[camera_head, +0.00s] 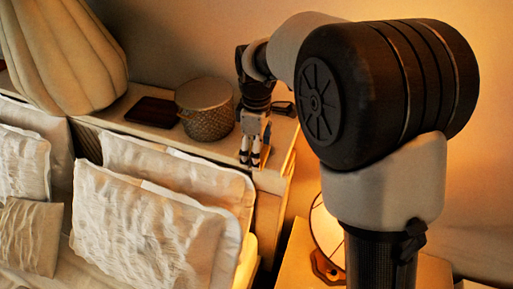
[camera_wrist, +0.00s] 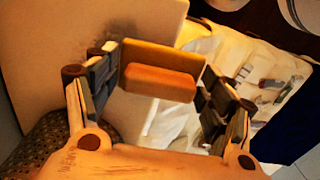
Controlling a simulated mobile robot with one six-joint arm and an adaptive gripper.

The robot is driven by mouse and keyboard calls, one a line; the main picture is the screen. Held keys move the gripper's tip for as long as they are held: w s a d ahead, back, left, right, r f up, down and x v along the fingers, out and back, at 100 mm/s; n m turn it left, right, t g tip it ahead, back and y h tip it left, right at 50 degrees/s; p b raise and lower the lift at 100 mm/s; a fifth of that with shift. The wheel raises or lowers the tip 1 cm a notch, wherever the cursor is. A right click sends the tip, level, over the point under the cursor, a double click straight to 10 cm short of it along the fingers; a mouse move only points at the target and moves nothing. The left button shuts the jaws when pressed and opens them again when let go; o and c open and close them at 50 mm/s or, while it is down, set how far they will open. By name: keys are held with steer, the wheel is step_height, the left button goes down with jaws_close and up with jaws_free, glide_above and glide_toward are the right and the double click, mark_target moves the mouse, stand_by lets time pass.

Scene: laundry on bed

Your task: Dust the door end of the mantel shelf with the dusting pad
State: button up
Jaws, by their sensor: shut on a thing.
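The mantel shelf (camera_head: 157,136) is a pale ledge behind the pillows, running to a corner at the right. My gripper (camera_head: 256,161) points down over its right end, just right of the woven basket. In the wrist view my gripper (camera_wrist: 160,88) is shut on the dusting pad (camera_wrist: 160,82), an orange-brown block held between the two fingers. A pale flat surface, apparently the shelf top (camera_wrist: 60,45), lies beyond and below the pad, with faint dark smudges. The pad is not clear in the head view, and I cannot tell whether it touches the shelf.
The lidded woven basket (camera_head: 205,112) stands close left of my gripper, with a dark flat tray (camera_head: 152,111) beside it. A small dark object (camera_head: 284,108) lies behind my gripper. White pillows (camera_head: 145,230) lean along the front. A lit lamp (camera_head: 325,228) stands below right.

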steer(key=shift+f+b, duration=0.65)
steer(key=shift+f, duration=0.35)
stand_by(0.3)
